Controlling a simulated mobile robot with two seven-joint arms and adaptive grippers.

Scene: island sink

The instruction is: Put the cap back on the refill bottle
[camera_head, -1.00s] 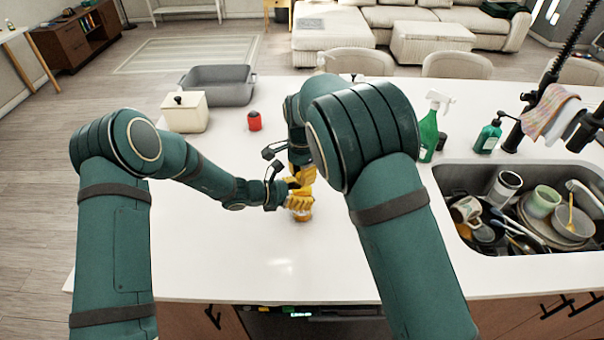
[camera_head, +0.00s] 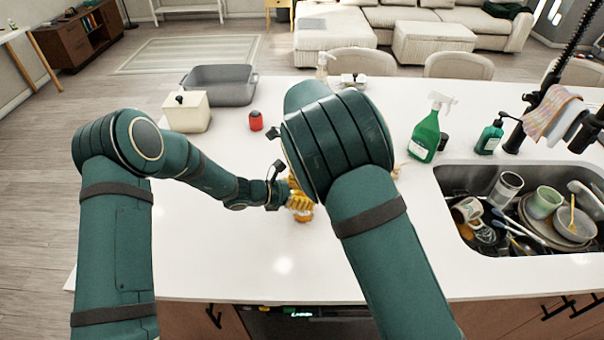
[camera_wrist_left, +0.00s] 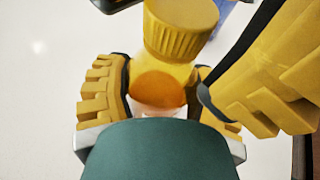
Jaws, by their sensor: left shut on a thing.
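The refill bottle (camera_head: 304,216) stands on the white counter, small and amber-yellow, mostly hidden by my left gripper. My left gripper (camera_head: 297,202) is shut on it from the left. In the left wrist view the amber bottle body (camera_wrist_left: 158,90) sits between the yellow fingers. A ribbed yellow cap (camera_wrist_left: 182,30) shows at the bottle's top end; I cannot tell whether it is seated. A large yellow finger (camera_wrist_left: 268,82), apparently of my right gripper, is close on the right. In the head view my right arm hides the right gripper, so its jaw state is unclear.
A green spray bottle (camera_head: 425,138) and a dark green pump bottle (camera_head: 489,136) stand by the sink (camera_head: 450,178) full of dishes. A red container (camera_head: 256,120), a white lidded box (camera_head: 187,112) and a grey tub (camera_head: 220,84) are further back. The front left counter is clear.

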